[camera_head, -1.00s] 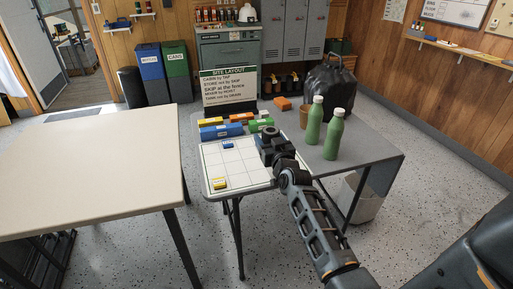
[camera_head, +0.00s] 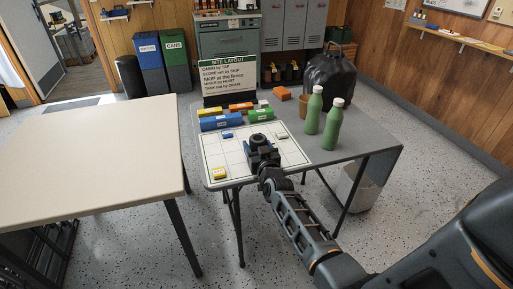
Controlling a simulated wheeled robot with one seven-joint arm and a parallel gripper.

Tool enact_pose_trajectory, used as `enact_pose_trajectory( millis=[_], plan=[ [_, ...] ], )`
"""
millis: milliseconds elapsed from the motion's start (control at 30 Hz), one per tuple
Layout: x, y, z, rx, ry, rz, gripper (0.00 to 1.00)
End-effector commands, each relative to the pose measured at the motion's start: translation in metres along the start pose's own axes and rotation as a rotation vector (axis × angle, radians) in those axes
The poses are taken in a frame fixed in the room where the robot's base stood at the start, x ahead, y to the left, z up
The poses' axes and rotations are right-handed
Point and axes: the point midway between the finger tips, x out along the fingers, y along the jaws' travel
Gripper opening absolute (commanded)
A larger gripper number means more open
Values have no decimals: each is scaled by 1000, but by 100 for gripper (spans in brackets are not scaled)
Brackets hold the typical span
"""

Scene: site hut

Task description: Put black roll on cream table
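The cream table (camera_head: 90,150) stands at the left with a bare top. My gripper (camera_head: 261,150) is over the white gridded board on the grey table, seen from behind. A dark rounded shape (camera_head: 258,139) shows at its far end. It may be the black roll, but it blends with the dark gripper, so I cannot tell whether it is held. The fingertips are hidden, so I cannot see whether they are open or shut. No other black roll stands out on either table.
The grey table (camera_head: 365,140) holds the gridded board (camera_head: 213,152), coloured blocks, a sign (camera_head: 229,79), two green bottles (camera_head: 332,125) and a black bag (camera_head: 330,77). A gap of floor separates the two tables. A bin (camera_head: 354,188) stands under the grey table.

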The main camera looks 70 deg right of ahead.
Motion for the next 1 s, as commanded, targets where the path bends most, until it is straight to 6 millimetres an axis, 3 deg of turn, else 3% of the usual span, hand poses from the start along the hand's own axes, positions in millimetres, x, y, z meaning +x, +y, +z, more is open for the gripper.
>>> enact_pose_trajectory(
  millis=[200,233,500,833,1000],
  plan=[
    [0,0,4,0,1,0,26],
    [0,0,4,0,0,-1,66],
    [0,0,3,0,-1,0,91],
    [0,0,-3,0,0,0,91],
    [-27,0,-2,0,-4,-1,91]
  ],
)
